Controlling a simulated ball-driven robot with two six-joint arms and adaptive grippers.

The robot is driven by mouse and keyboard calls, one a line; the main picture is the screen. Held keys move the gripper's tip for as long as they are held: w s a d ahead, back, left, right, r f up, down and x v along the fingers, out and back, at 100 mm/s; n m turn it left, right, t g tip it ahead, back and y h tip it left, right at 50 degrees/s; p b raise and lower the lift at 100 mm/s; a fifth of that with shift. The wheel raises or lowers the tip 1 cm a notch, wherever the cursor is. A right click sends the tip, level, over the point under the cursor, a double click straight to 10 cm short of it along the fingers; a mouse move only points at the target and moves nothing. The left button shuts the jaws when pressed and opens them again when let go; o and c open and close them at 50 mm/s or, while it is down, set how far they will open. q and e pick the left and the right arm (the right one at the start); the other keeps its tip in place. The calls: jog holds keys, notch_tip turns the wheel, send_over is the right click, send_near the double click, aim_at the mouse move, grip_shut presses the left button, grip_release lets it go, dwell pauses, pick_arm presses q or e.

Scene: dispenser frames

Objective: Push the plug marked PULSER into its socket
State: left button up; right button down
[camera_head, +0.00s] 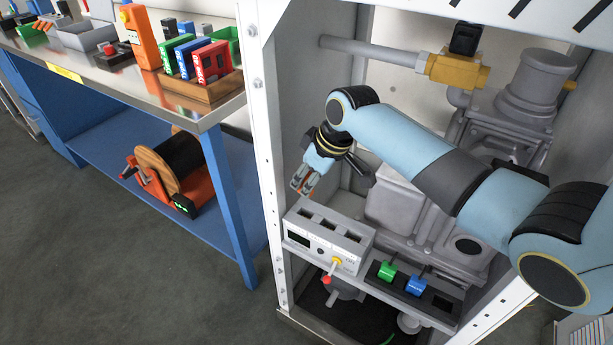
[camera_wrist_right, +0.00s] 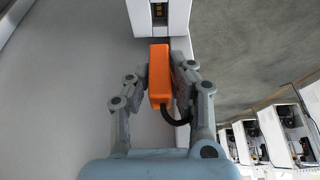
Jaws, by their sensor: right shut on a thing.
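My right gripper (camera_head: 303,182) is just above the left end of a pale control box (camera_head: 328,250) inside the cabinet. It is shut on an orange plug (camera_wrist_right: 159,75), which shows clearly between its fingers in the right wrist view, with a black cable curving from it. No marking on the plug can be read. The box has dark sockets (camera_head: 329,224) along its top. In the wrist view, one dark slot with yellow contacts (camera_wrist_right: 159,11) lies beyond the plug's far end. The plug is outside that slot. My left gripper is not in view.
A green plug (camera_head: 387,270) and a blue plug (camera_head: 416,286) sit in a dark holder right of the box. A grey pump (camera_head: 528,90) and pipes stand behind. The cabinet's white post (camera_head: 265,130) is on the left.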

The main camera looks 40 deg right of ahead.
notch_tip(320, 180, down, 4)
jog(key=shift+f+b, duration=0.1)
jog(key=shift+b, duration=0.95)
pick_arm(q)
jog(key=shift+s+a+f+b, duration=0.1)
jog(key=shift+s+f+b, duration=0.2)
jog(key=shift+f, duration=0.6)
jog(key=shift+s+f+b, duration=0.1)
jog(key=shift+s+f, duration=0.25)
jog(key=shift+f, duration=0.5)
pick_arm(e)
jog(key=shift+f, duration=0.75)
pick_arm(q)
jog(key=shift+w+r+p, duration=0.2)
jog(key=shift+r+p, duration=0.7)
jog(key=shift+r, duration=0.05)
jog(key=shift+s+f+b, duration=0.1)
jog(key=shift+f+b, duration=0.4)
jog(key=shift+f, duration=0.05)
pick_arm(e)
jog(key=shift+f, duration=0.9)
jog(key=c, duration=1.1)
grip_release()
jog(key=shift+s, duration=0.1)
jog(key=v, duration=0.7)
jog(key=shift+r, duration=0.15)
